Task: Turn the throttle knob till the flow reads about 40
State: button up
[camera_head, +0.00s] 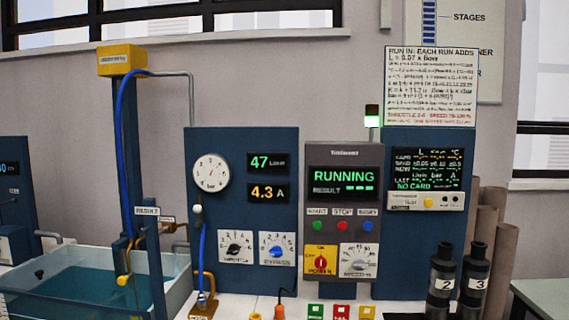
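The left dial on the blue pump panel (243,150) has a black knob (235,247); its small label is blurred but looks like "THROTTLE". The knob's pointer angle is too small to read surely. The flow display (268,163) above reads 47 in green, with a unit that looks like L/min. My gripper is not in view, and nothing touches the knob.
Right of it sits a blue knob (277,251) labelled BYPASS. A display (268,192) reads 4.3 A. The grey control box (343,160) shows RUNNING, with buttons, a red-yellow switch (320,260) and a speed dial (358,262). A water tank (20,288) stands left.

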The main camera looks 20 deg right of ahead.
aim_at(234, 250)
jog(key=z, duration=0.05)
jog(key=k, duration=0.85)
jog(key=u, duration=0.55)
jog(key=k, duration=0.55)
jog(key=u, duration=0.05)
jog(key=i, duration=0.8)
jog(key=u, duration=0.5)
jog(key=i, duration=0.65)
jog(key=u, duration=0.45)
